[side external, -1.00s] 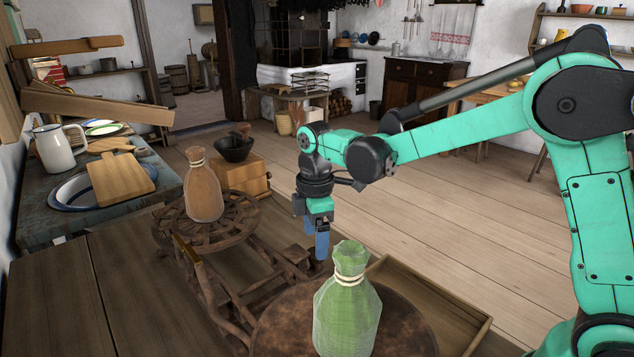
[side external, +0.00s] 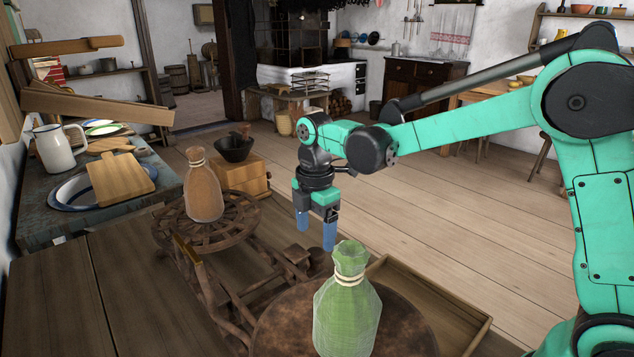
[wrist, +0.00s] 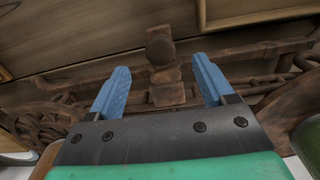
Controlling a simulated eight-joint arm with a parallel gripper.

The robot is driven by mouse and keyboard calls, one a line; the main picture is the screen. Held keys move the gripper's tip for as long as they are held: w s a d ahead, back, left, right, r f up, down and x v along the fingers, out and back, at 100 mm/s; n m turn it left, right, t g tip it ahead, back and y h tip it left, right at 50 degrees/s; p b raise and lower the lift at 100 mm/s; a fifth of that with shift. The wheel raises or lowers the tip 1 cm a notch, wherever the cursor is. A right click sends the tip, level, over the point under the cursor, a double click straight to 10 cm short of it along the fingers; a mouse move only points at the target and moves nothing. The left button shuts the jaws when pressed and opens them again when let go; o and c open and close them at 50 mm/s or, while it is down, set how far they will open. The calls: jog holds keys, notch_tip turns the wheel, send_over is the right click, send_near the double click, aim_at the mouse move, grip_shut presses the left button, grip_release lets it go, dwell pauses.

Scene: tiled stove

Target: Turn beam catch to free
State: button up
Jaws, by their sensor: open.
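A wooden balance stands on the table, with its beam (side external: 245,292) running between two round pans. A small brown block with a rounded knob (side external: 297,253), which looks like the beam catch, sits at the middle of the beam. In the wrist view the knob (wrist: 160,48) shows between and beyond the fingertips, with stacked blocks below it. My gripper (side external: 316,238) is open and empty, pointing down above the beam; in the wrist view its blue fingers (wrist: 161,78) are apart on either side of the block. I see no contact. Which way the catch is turned is unclear.
A brown tied sack (side external: 204,195) sits on the left pan and a green tied sack (side external: 346,310) on the near right pan, close to my gripper. A shallow wooden tray (side external: 440,298) lies right of the beam. A wooden box (side external: 242,178) with a dark bowl stands behind.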

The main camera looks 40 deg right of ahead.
aim_at(316, 252)
jog(key=shift+f, duration=2.1)
grip_shut()
